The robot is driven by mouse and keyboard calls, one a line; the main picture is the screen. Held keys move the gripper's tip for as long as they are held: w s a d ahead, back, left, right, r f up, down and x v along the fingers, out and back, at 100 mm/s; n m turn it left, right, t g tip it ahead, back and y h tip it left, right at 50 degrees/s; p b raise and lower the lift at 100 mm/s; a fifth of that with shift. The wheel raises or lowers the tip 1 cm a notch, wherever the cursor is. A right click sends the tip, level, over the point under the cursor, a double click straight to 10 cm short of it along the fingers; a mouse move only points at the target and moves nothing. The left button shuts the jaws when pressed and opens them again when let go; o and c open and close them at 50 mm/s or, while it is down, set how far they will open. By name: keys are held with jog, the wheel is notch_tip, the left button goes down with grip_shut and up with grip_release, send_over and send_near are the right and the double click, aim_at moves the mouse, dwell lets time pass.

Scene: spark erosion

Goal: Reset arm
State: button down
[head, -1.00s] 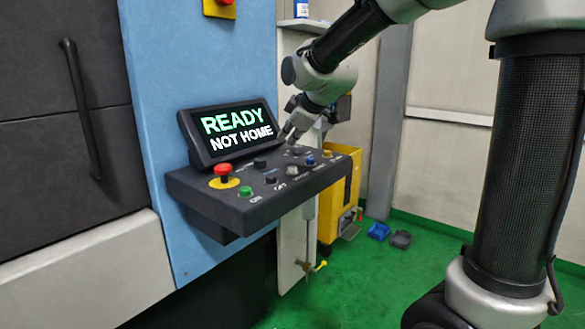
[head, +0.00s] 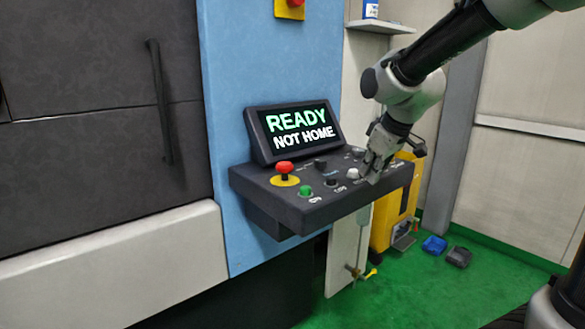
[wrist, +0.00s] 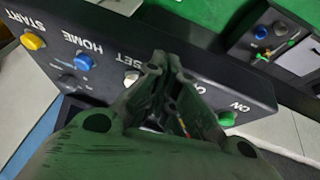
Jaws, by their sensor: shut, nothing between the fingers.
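The dark control panel (head: 300,215) juts out from the blue wall of the machine. Its screen (head: 300,131) reads "READY NOT HOME". In the head view it has a red mushroom button (head: 284,168), a green button (head: 304,191) and a white button (head: 352,173). My gripper (head: 371,178) is shut and empty, low over the panel's right part, just right of the white button. In the wrist view my gripper (wrist: 172,65) points at the panel beside a partly hidden label ending in "SET". The blue HOME button (wrist: 84,62) and yellow START button (wrist: 33,41) lie left of it; contact cannot be told.
A yellow unit (head: 395,215) stands on the green floor behind the panel. A blue bin (head: 434,244) and a dark bin (head: 459,257) sit on the floor to the right. A small shelf (head: 380,27) is above.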

jog(key=s+d+m, duration=0.3)
jog(key=s+d, duration=0.3)
jog(key=s, duration=0.6)
jog(key=s+d+m+g+h, duration=0.1)
jog(key=s+d+m, duration=0.3)
jog(key=s, duration=0.9)
jog(key=d, duration=0.3)
jog(key=shift+r+m+h, duration=0.3)
jog(key=shift+r, duration=0.1)
